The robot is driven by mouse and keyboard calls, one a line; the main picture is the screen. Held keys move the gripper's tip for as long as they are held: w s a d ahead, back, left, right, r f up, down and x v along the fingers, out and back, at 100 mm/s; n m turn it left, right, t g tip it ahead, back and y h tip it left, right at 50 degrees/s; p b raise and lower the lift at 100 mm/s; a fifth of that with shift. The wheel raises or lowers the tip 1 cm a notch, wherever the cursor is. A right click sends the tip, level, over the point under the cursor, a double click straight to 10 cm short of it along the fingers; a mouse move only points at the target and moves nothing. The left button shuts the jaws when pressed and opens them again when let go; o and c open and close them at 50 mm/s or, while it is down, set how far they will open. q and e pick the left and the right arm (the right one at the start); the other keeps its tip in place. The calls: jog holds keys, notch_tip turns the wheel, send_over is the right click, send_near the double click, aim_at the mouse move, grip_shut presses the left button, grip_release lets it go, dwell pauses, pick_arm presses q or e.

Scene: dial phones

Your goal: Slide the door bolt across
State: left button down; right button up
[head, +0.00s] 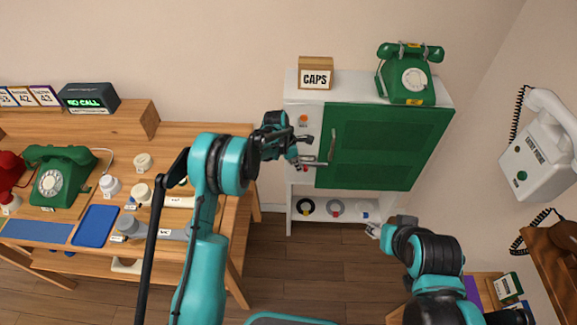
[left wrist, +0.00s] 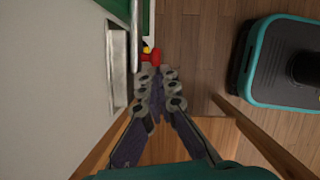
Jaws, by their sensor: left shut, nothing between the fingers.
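The white cabinet (head: 309,120) has a green door (head: 375,150) with a long vertical handle (head: 332,145). A grey metal bolt (head: 316,164) sits at the door's left edge. My left gripper (head: 297,163) is at the bolt's left end, partly covering it. In the left wrist view, its fingers (left wrist: 153,72) are closed together with nothing between them. Their tips are right by a small red knob (left wrist: 151,57), beside a metal plate (left wrist: 117,70); I cannot tell whether they touch. My right arm is at the lower right, and its fingers are not clear.
A wooden desk (head: 225,150) with a green phone (head: 60,180) and loose parts stands left. Another green phone (head: 408,75) and a CAPS box (head: 316,73) stand on the cabinet. A white phone (head: 540,150) hangs on the right wall. Floor before the cabinet is clear.

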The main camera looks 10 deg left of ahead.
pick_arm(q)
jog(key=shift+d, duration=0.1)
jog(key=s+a+r+p, duration=0.2)
jog(key=a+r+p, duration=0.1)
jog(key=a+r, duration=0.4)
jog(key=shift+r, duration=1.6)
jog(key=shift+s, duration=0.15)
